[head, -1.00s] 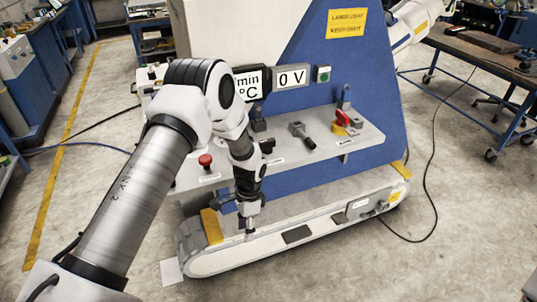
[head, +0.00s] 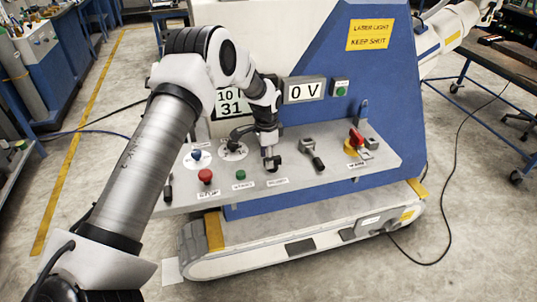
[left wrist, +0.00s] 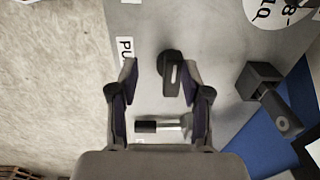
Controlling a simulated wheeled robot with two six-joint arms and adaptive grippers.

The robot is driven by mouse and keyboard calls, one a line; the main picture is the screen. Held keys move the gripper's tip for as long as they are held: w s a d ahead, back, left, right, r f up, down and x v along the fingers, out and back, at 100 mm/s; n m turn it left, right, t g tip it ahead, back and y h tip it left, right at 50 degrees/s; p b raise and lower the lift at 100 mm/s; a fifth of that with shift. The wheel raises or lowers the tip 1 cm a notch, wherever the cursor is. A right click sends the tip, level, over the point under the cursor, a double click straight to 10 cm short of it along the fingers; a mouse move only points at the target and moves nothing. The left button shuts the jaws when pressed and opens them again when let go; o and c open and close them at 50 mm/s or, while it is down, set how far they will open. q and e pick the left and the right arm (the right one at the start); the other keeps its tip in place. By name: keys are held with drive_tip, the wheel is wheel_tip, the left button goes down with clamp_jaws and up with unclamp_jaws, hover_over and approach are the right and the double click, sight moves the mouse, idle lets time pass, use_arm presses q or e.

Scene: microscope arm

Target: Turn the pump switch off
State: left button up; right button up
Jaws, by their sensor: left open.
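The pump switch (left wrist: 170,72) is a dark knob with a pale line on its top, beside a partly visible label (left wrist: 124,52) reading "PU". In the left wrist view it lies between the tips of my left gripper (left wrist: 158,75), nearer the right finger; I cannot tell whether they touch. The gripper is open. In the head view my left gripper (head: 271,160) points down over the middle of the sloping panel (head: 225,197), just behind a small label (head: 277,182). There the gripper largely hides the switch. My right gripper is not in view.
A black-handled lever (head: 312,152) stands just right of my gripper. A red-handled switch (head: 356,142) is farther right. A red button (head: 205,176), green button (head: 240,175) and blue knob (head: 196,155) sit to the left. A "0 V" display (head: 304,90) rises behind.

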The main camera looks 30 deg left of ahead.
use_arm(q)
drive_tip(key=w+f, duration=0.3)
drive_tip(key=shift+f, duration=0.25)
drive_tip(key=shift+w+d+f+g, duration=0.1)
drive_tip(key=shift+w+f+g, duration=0.05)
drive_tip(key=shift+w+g, duration=0.15)
drive_tip(key=shift+c, duration=0.9)
drive_tip(key=c, duration=0.5)
drive_tip(key=shift+s+r, duration=0.25)
drive_tip(key=shift+s, duration=0.15)
drive_tip(key=shift+c, duration=0.6)
drive_tip(key=shift+o, duration=0.5)
drive_tip(key=shift+d+f, duration=0.1)
drive_tip(key=shift+f, duration=0.1)
drive_tip(key=shift+w+f, duration=0.1)
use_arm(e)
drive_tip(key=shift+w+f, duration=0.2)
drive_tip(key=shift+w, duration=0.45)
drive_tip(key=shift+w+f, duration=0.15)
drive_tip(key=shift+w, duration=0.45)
use_arm(q)
drive_tip(key=o, duration=0.7)
drive_tip(key=shift+s+d+r, duration=0.1)
drive_tip(key=shift+s+r, duration=0.1)
drive_tip(key=shift+r, duration=0.05)
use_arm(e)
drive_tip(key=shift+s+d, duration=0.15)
